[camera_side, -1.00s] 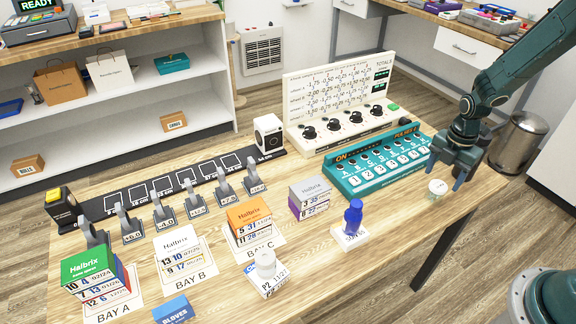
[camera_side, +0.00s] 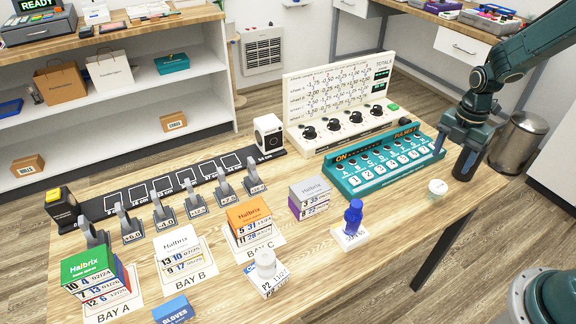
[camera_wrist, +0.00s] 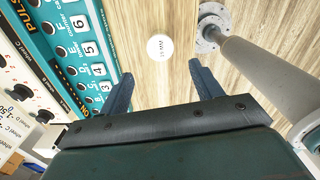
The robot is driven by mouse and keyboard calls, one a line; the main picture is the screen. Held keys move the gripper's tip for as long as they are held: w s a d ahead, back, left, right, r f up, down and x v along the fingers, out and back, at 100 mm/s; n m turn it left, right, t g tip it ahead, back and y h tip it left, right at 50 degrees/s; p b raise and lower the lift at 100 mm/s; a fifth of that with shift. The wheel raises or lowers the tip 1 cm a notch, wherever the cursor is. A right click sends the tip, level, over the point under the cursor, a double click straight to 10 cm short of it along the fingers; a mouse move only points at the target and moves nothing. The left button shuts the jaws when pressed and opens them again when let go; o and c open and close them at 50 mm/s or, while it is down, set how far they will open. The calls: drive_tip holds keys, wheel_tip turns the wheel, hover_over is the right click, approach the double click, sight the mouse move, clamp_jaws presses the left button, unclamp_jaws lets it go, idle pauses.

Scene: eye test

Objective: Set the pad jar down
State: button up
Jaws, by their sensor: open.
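A small white jar with a pale band, which I take to be the pad jar (camera_side: 437,189), stands upright on the wooden table near its right edge. In the wrist view its round white lid (camera_wrist: 160,47) shows from above, with tiny print on it. My gripper (camera_side: 452,158) is above and behind the jar, beside the right end of the teal button panel. In the wrist view my gripper (camera_wrist: 157,82) has its two fingers spread wide with nothing between them. The jar lies beyond the fingertips, apart from them.
The teal panel (camera_side: 385,165) with numbered buttons is close to my gripper. A blue bottle (camera_side: 353,214) stands to the jar's left, and a grey-and-purple box stack (camera_side: 309,196) is behind that. Bare tabletop (camera_side: 400,225) lies between the bottle and the jar.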

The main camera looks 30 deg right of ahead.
drive_tip(key=s+a+r+m+t, duration=0.1)
drive_tip(key=s+a+r+m, duration=0.3)
drive_tip(key=r, duration=0.4)
drive_tip(key=s+a+r+m+t, duration=0.2)
drive_tip(key=a+r+m, duration=0.25)
drive_tip(key=r, duration=0.35)
drive_tip(key=s+a+r+m+t, duration=0.1)
drive_tip(key=s+a+r+m, duration=0.2)
drive_tip(key=s+m, duration=0.2)
drive_tip(key=s+a+r+m+t, duration=0.1)
drive_tip(key=s+a+r+m, duration=0.2)
drive_tip(key=s+m, duration=0.3)
drive_tip(key=shift+s+t, duration=0.3)
drive_tip(key=shift+s, duration=0.35)
